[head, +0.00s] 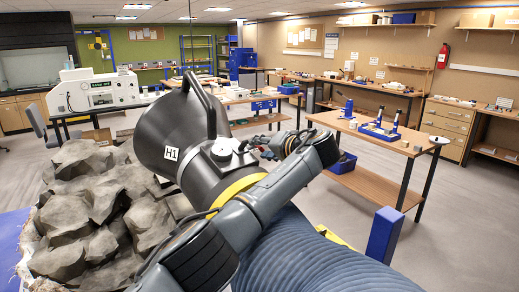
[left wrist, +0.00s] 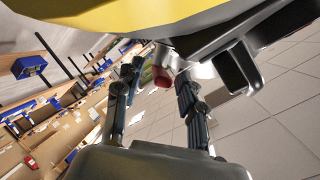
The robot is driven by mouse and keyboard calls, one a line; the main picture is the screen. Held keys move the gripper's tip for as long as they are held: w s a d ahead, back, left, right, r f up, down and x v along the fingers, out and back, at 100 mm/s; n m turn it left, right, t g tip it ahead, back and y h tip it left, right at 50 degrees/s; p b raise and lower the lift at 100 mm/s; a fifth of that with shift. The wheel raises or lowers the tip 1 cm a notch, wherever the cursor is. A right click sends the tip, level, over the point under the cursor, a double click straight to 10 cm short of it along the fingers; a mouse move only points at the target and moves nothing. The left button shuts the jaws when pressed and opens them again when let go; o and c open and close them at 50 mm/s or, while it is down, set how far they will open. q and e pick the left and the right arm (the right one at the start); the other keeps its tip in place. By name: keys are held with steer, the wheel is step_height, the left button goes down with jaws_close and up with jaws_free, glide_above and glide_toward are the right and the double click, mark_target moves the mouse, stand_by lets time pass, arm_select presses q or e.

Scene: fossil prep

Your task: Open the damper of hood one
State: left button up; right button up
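Hood one (head: 150,135) is a dark, wide-mouthed hood with a white "H1" label, a curved handle on top and a yellow band. My left gripper (head: 274,148) is beside the hood's collar. In the left wrist view its fingers (left wrist: 157,82) are apart, with the red end between them; contact is not visible. My right gripper is out of view.
A ribbed blue hose (head: 310,255) runs from the hood across the bottom. Large grey rocks (head: 85,205) lie below the hood at left. A blue block (head: 384,235) is at lower right.

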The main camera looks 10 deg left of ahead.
arm_select(q)
steer(key=v, duration=0.6)
steer(key=shift+a+f, duration=0.1)
